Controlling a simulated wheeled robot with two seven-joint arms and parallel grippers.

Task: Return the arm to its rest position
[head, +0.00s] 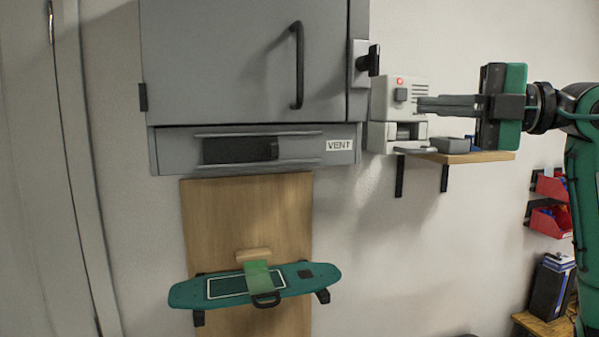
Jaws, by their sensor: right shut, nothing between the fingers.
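My right gripper (420,105) comes in from the right with its arm (580,170). Its fingers are shut together and empty, pointing left. The fingertips are in front of, or at, the small white device (386,96) with a lit red light and a dark button. I cannot tell whether they touch it. My left gripper does not show.
A grey cabinet (240,70) with a black handle and a VENT drawer hangs at the device's left. A wooden shelf (480,156) is under the device. A green board (325,280) sits on a wooden panel (205,220) below. Red bins (550,222) hang at the right.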

